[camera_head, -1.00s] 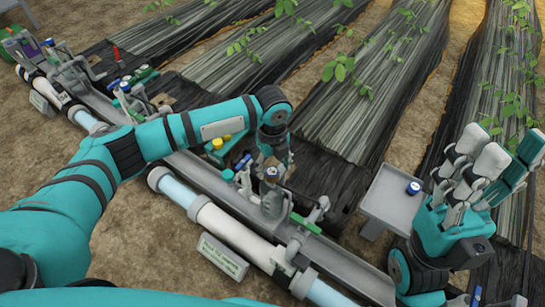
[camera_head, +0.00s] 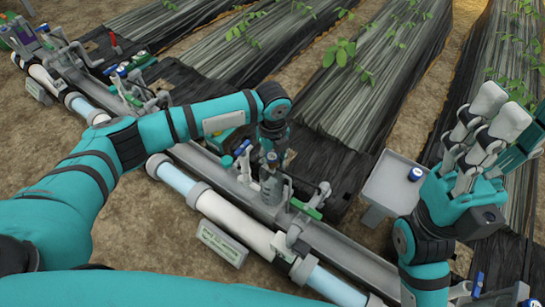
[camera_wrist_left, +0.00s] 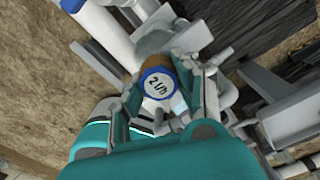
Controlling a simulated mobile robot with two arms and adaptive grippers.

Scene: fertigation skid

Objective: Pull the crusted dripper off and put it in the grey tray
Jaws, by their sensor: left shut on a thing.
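The crusted dripper (camera_head: 271,158) shows as a small blue and brown cap above a grey post on the skid's rail. In the left wrist view the dripper (camera_wrist_left: 158,84) has a white face marked "2 L/h", a blue rim and brown crust on its far side. My left gripper (camera_head: 272,150) is shut on it, with fingers (camera_wrist_left: 165,88) on both sides. I cannot tell whether it is still seated on the post. The grey tray (camera_head: 382,192) stands right of the rail. My right gripper (camera_head: 478,150) is open and empty, right of the tray.
Another blue-topped dripper (camera_head: 415,174) lies in the tray; the rest of the tray is bare. A blue-handled valve (camera_head: 242,149) and a green-tagged fitting (camera_head: 307,208) flank the grey post. A white pipe (camera_head: 235,222) and label plate (camera_head: 222,243) run in front.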

